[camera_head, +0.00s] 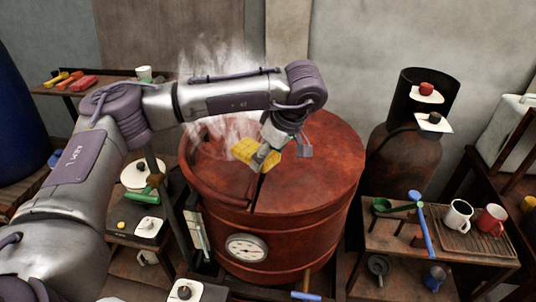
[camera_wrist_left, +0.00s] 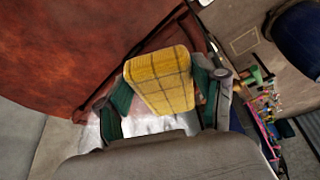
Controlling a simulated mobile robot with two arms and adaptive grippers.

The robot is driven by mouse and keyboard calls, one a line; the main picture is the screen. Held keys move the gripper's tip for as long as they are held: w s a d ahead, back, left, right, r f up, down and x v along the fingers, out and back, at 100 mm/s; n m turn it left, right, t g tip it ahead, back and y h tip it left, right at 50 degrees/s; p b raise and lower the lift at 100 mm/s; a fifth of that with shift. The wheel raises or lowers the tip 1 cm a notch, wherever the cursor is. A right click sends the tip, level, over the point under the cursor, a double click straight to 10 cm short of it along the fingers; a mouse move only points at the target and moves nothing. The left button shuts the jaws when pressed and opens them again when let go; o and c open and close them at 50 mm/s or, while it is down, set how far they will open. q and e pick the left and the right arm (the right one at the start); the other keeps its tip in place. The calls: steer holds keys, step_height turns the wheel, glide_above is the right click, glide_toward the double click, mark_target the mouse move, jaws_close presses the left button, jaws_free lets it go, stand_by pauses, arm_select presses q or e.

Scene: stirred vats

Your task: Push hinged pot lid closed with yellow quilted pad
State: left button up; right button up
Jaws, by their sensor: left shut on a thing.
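The yellow quilted pad (camera_head: 254,153) is between the fingers of my left gripper (camera_head: 266,158), which is shut on it, above the top of the big rust-red pot (camera_head: 290,232). In the left wrist view the pad (camera_wrist_left: 160,80) sits between the green-padded fingers. A rust-red lid surface (camera_head: 322,160) covers the right part of the pot top. Steam rises at the left part, where the top looks open. My arm and gripper hide part of the rim and any hinge. I cannot tell whether the pad touches the lid. My right gripper is not in view.
A round gauge (camera_head: 246,248) is on the pot's front. A side table (camera_head: 385,240) at right holds mugs and a blue-handled tool. A dark cylinder (camera_head: 405,155) stands behind it. A shelf (camera_head: 105,84) is at back left, and a blue drum (camera_head: 18,125) at far left.

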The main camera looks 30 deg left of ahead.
arm_select(q)
steer(key=shift+s+r, duration=0.1)
steer(key=s+d+r+p, duration=0.1)
steer(key=s+r+p, duration=0.1)
steer(key=s+r, duration=0.3)
steer(key=shift+s+d, duration=0.35)
steer(key=shift+f, duration=0.1)
stand_by(0.5)
